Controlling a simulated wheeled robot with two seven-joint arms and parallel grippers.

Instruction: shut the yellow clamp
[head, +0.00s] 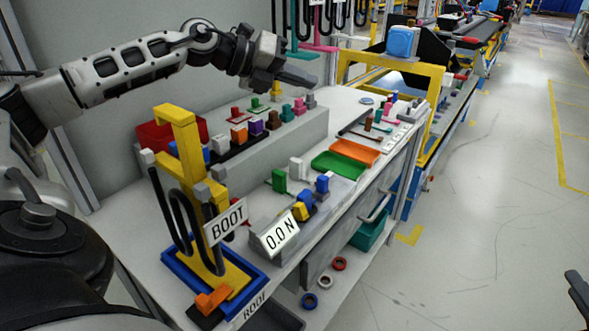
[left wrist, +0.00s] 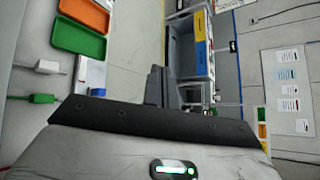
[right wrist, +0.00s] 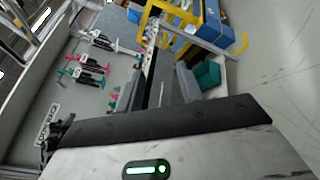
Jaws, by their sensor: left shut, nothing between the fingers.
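A small yellow piece (head: 302,211), which looks like the yellow clamp, sits at the near end of the grey block, just behind the "0.0 N" display (head: 275,236). A blue part touches or overlaps it, and I cannot tell how its lever stands. My left gripper (head: 311,80) is shut and empty, high over the back row of coloured pieces, well away from the yellow piece. Its closed fingers (left wrist: 162,86) also show in the left wrist view. My right gripper (right wrist: 157,92) has its fingers apart with nothing between them; only a dark bit of it shows at the head view's right edge.
A green tray (head: 338,164) and an orange tray (head: 355,151) lie behind. A tall yellow stand (head: 180,150) with a "BOOT" sign (head: 226,222) rises at the near left. The floor at right is clear.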

